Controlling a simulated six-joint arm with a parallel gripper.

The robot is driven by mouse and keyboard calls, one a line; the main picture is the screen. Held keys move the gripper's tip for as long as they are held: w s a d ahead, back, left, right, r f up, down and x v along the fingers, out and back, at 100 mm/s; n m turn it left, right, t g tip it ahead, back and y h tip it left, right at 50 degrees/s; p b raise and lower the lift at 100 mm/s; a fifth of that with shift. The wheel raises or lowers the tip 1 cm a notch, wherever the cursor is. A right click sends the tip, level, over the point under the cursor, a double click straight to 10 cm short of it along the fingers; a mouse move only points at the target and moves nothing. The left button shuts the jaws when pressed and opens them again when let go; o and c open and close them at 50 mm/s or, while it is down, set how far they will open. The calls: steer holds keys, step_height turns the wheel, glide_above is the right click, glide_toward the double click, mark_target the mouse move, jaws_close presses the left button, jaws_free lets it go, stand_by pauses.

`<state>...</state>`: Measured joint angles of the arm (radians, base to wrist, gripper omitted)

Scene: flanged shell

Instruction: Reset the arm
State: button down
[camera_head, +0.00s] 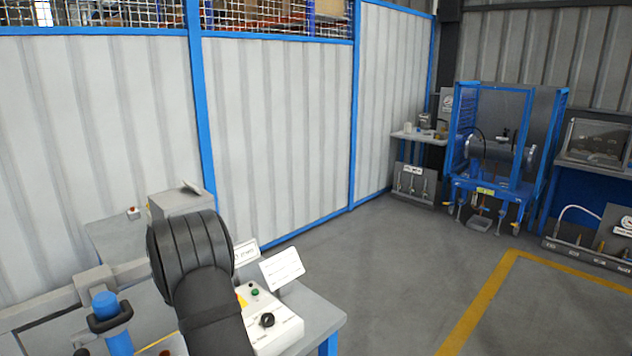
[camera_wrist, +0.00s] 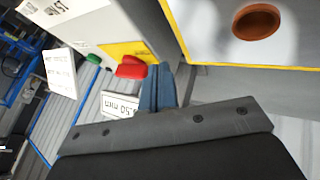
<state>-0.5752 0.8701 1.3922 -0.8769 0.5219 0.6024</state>
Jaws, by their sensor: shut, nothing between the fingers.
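My gripper (camera_wrist: 160,78) shows in the wrist view as two blue-grey fingers pressed together, with nothing between them. A dark grey bar with screws lies across the view below the fingers. A red knob (camera_wrist: 130,67) and a yellow panel (camera_wrist: 126,49) show just left of the fingertips; I cannot tell whether they touch. In the head view my black arm (camera_head: 205,285) rises from the bottom edge over the bench, and the gripper is hidden behind it.
A white control box (camera_head: 275,325) with a green button and black knob stands close right of my arm. Two white cards (camera_head: 282,268) stand behind it. A blue post (camera_head: 105,305) with a black clamp is left. A blue-framed rig (camera_head: 495,150) stands far off across open floor.

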steer(key=shift+v, duration=1.5)
steer(key=shift+f, duration=0.1)
